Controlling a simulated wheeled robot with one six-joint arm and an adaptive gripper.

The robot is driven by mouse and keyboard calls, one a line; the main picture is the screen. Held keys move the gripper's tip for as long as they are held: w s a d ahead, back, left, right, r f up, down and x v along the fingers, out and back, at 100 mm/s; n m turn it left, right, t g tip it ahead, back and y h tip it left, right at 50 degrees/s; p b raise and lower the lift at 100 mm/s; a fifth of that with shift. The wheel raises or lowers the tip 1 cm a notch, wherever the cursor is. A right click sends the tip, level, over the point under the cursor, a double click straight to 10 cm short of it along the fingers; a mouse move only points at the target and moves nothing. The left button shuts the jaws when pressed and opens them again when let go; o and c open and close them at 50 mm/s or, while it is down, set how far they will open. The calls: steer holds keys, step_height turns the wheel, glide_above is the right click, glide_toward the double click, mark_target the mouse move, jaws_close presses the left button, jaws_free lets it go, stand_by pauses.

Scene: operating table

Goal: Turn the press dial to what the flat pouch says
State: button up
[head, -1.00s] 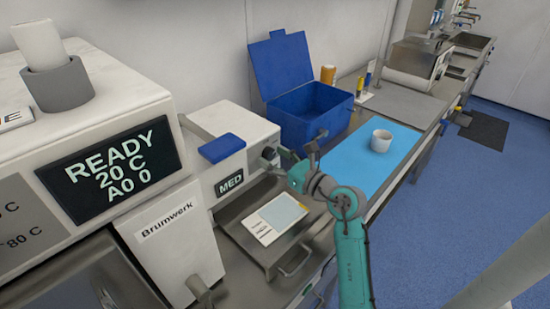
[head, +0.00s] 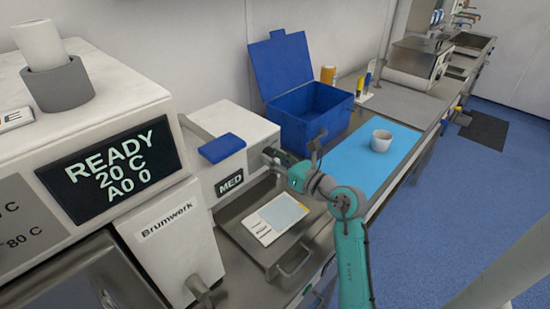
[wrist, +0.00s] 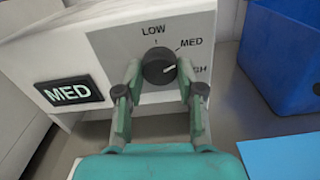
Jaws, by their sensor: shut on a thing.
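The press (head: 228,140) is a white box with a blue handle. Its display (head: 230,184) reads MED, also in the wrist view (wrist: 70,92). The round black dial (wrist: 157,68) is on its front face, with LOW above, MED at upper right and a partly hidden label ending in GH at right. The dial's white mark points right and slightly up, near MED. My gripper (wrist: 159,70) is shut on the dial, one finger on each side; it also shows in the head view (head: 276,157). The flat pouch (head: 283,212) lies before the press; its print is too small to read.
A blue open-lidded box (head: 310,117) stands right of the press. A white cup (head: 381,141) sits on a blue mat (head: 350,165). A larger machine (head: 95,160) at left displays READY 20 C A0 0.

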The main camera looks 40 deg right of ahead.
steer(key=m, duration=1)
steer(key=shift+m, duration=0.4)
stand_by(0.4)
steer(key=o, duration=1.1)
steer(key=shift+o, duration=0.2)
steer(key=shift+s, duration=0.15)
steer(key=s, duration=1.1)
steer(key=shift+s+d, duration=0.15)
steer(key=shift+s, duration=0.25)
